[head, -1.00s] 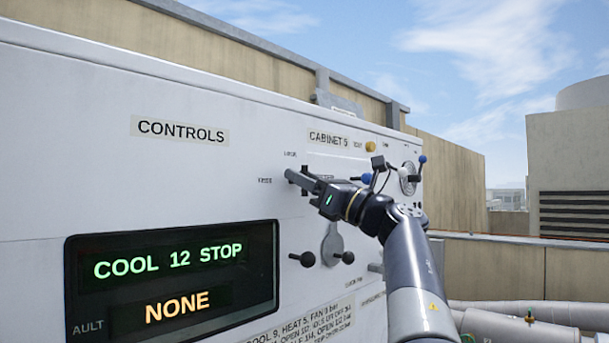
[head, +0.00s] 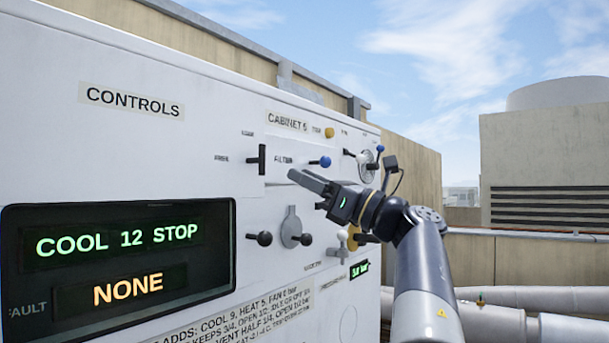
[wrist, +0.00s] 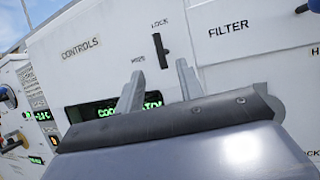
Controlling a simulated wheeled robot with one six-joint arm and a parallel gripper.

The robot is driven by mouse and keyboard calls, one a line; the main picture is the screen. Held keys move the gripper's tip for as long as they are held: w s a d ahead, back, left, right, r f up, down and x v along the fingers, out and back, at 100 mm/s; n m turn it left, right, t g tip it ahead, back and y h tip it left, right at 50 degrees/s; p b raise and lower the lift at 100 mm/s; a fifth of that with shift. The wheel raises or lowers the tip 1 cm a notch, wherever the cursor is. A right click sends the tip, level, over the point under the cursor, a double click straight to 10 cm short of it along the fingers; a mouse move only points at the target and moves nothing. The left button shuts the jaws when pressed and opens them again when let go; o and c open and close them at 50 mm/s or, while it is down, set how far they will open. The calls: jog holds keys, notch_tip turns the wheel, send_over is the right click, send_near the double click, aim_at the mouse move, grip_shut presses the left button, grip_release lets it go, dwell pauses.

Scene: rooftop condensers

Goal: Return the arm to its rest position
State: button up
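My arm reaches up from the lower right of the head view. My gripper (head: 302,178) is in front of the white control cabinet (head: 120,150), below and to the right of a black upright lever (head: 262,159). In the wrist view my gripper (wrist: 160,74) shows two grey fingers spread apart with nothing between them. The black lever (wrist: 161,52) stands beyond the fingertips, apart from them. Part of the cabinet face is hidden behind my gripper and forearm.
The cabinet carries a lit display (head: 118,262) reading "COOL 12 STOP" and "NONE". Black-knobbed handles (head: 265,239), a blue-knobbed lever (head: 320,162) and a yellow-handled valve (head: 353,237) stick out near my arm. Pipes (head: 490,325) run at lower right. Open air lies right of my arm.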

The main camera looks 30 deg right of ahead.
aim_at(262, 157)
jog(key=p+x, duration=0.3)
jog(key=x, duration=0.8)
jog(key=shift+w+f+p, duration=0.1)
jog(key=shift+f+p, duration=0.05)
jog(key=shift+p, duration=0.2)
jog(key=shift+m, duration=0.4)
jog(key=shift+f+n, duration=0.1)
jog(key=shift+n, duration=0.3)
